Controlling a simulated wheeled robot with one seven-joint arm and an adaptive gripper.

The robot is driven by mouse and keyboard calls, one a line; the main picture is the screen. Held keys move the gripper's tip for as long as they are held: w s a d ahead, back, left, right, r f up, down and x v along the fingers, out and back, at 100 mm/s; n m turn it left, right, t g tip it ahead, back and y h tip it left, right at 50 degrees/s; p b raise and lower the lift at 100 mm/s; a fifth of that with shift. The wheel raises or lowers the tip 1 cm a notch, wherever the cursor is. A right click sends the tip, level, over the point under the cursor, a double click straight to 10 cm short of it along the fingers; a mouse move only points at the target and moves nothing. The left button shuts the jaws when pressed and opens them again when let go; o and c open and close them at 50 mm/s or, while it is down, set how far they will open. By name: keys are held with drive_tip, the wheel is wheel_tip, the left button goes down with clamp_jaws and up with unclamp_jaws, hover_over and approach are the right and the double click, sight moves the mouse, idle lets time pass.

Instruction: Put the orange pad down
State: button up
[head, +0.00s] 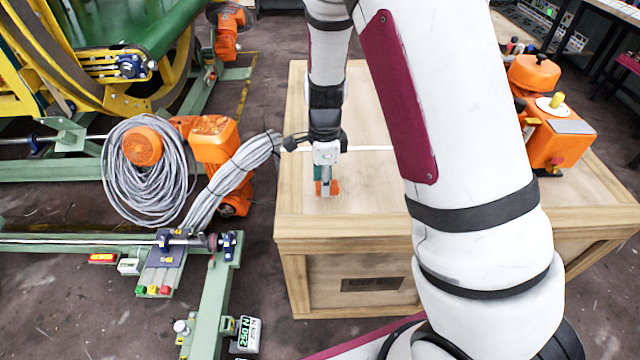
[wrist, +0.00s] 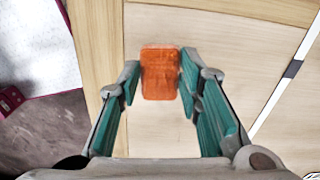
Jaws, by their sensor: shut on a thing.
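The orange pad (wrist: 160,74) is a small block between the green-lined fingers of my gripper (wrist: 159,84) in the wrist view. Both fingertips are at its sides, and the gripper is shut on it. In the head view the pad (head: 333,188) shows at the lower end of my gripper (head: 325,185), over the top of a wooden crate (head: 375,230) near its left front part. I cannot tell whether the pad touches the crate top or is slightly above it.
An orange device with a yellow knob (head: 560,135) stands on the crate's right side. Coiled grey cable (head: 150,180) and green machine frames lie to the left. A white strip (head: 372,149) crosses the crate top behind my gripper. The crate top around the pad is clear.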

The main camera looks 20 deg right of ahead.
sight(320, 180)
drive_tip(key=shift+w, duration=0.3)
drive_tip(key=f, duration=0.1)
drive_tip(key=w+f, duration=0.1)
drive_tip(key=shift+a+f, duration=0.15)
drive_tip(key=shift+f, duration=0.5)
drive_tip(key=shift+c, duration=0.4)
drive_tip(key=o, duration=1.1)
drive_tip(key=shift+f+b, duration=0.1)
drive_tip(key=shift+b, duration=0.25)
